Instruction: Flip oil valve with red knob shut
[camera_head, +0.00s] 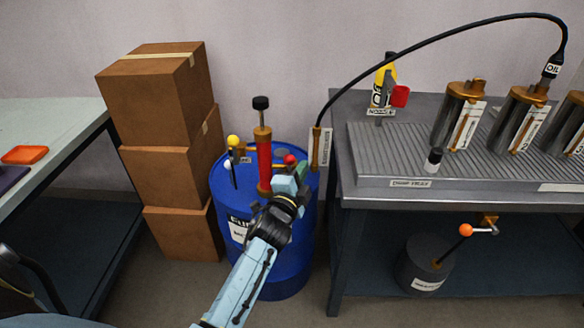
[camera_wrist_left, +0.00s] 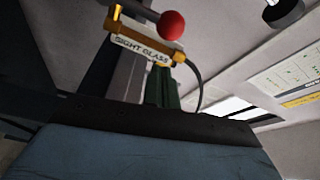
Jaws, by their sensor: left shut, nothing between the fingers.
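A small red knob (camera_head: 290,159) shows on the pump fittings on top of the blue drum (camera_head: 222,195). A red ball knob on a short lever also shows in the left wrist view (camera_wrist_left: 171,25), beside a brass fitting labelled SIGHT GLASS (camera_wrist_left: 142,50). My left gripper (camera_head: 288,184) is shut and empty, at the front right of the drum top, just below the red knob in the picture. I cannot tell whether it touches the knob or lever. The gripper hides part of the fittings behind it. My right gripper is not in view.
A red pump cylinder (camera_head: 264,158) stands upright on the drum, with a yellow knob (camera_head: 233,141) to its left. Stacked cardboard boxes (camera_head: 165,170) stand left of the drum. A grey bench (camera_head: 345,180) with several metal canisters is at the right. A black hose (camera_head: 420,42) arches overhead.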

